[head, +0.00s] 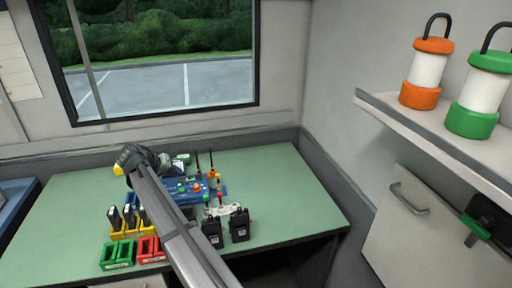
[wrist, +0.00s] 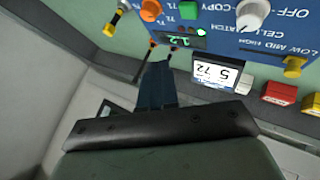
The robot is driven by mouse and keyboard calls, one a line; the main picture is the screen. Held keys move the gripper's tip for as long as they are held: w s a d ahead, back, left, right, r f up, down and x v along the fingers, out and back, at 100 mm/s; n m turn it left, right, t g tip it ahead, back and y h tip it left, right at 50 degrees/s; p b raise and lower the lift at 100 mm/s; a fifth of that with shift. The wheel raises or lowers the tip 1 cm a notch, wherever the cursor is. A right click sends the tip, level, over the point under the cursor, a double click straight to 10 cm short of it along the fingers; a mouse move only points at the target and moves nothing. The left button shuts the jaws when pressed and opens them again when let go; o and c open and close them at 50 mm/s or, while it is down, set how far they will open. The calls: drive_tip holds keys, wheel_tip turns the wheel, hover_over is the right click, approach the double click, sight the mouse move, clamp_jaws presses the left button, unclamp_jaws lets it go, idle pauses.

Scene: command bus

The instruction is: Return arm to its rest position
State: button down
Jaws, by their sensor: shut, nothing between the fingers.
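My arm (head: 178,225) reaches from the bottom of the head view up over the table, and its dark wrist end is above the back left part. The fingers are hard to make out there. In the wrist view my gripper (wrist: 157,68) is shut and empty, its dark fingers together in front of the blue panel (wrist: 225,45). Whether the fingertips touch the panel cannot be told. In the head view the arm partly hides the panel (head: 212,193).
Two black radios (head: 239,226) stand on the green table (head: 290,185) right of my arm. Green (head: 117,256), red (head: 150,252) and yellow (head: 128,232) trays sit at left. Lanterns (head: 428,72) stand on a shelf (head: 440,138) at right. The table's right part is clear.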

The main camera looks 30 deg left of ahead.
drive_tip(key=w+d+r+m+t+y, duration=0.15)
drive_tip(key=d+m, duration=0.25)
drive_tip(key=d, duration=0.7)
drive_tip(key=w+d+m, duration=0.2)
drive_tip(key=d+m, duration=0.3)
drive_tip(key=d, duration=0.6)
drive_tip(key=w+d+m+t, duration=0.15)
drive_tip(key=d+m, duration=0.25)
drive_tip(key=d, duration=0.6)
drive_tip(key=s+d+f+m+g+h, duration=0.1)
drive_tip(key=s+d+f+g+h, duration=0.2)
drive_tip(key=d+f, duration=0.9)
drive_tip(key=s+d+f+m+g+h, duration=0.1)
drive_tip(key=s+d+f+g, duration=0.3)
drive_tip(key=d+f, duration=0.85)
drive_tip(key=s+d+f+g+h, duration=0.2)
drive_tip(key=d+f+g, duration=0.3)
drive_tip(key=d+f, duration=0.75)
drive_tip(key=s+d+f+n+g+y, duration=0.2)
drive_tip(key=s+d+f+n+g, duration=0.1)
drive_tip(key=s+d+f, duration=0.4)
drive_tip(key=s+d+f+n+g+y, duration=0.3)
drive_tip(key=s+d+f, duration=0.4)
drive_tip(key=s, duration=0.7)
drive_tip(key=shift+s+f+n+g, duration=0.25)
drive_tip(key=shift+f+g, duration=0.25)
drive_tip(key=shift+f, duration=0.75)
